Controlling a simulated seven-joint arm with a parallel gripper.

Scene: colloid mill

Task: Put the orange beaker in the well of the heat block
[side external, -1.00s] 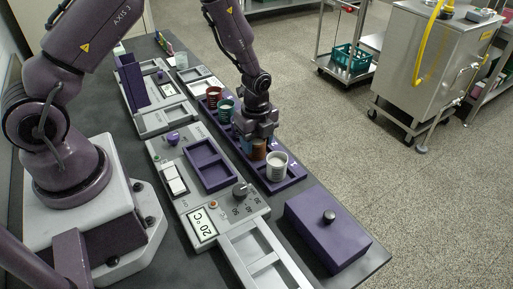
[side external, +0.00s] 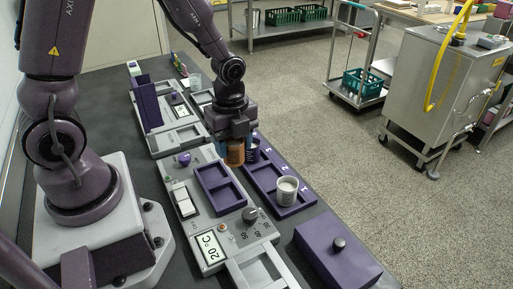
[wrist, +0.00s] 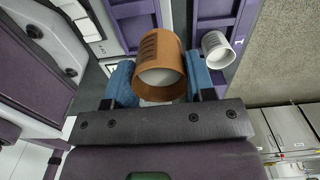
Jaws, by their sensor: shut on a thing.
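My gripper (side external: 236,149) is shut on the orange beaker (side external: 235,156), which is held in the air. In the wrist view the orange beaker (wrist: 160,58) sits between the blue finger pads of my gripper (wrist: 160,82), with its open mouth towards the camera. The beaker is above and behind the far end of the block in the side view. The exact height cannot be told.
The purple rack (side external: 266,178) lies right of the heat block. A purple lidded box (side external: 337,254) with a knob is at the front right. A dial (side external: 250,214) stands beside the display.

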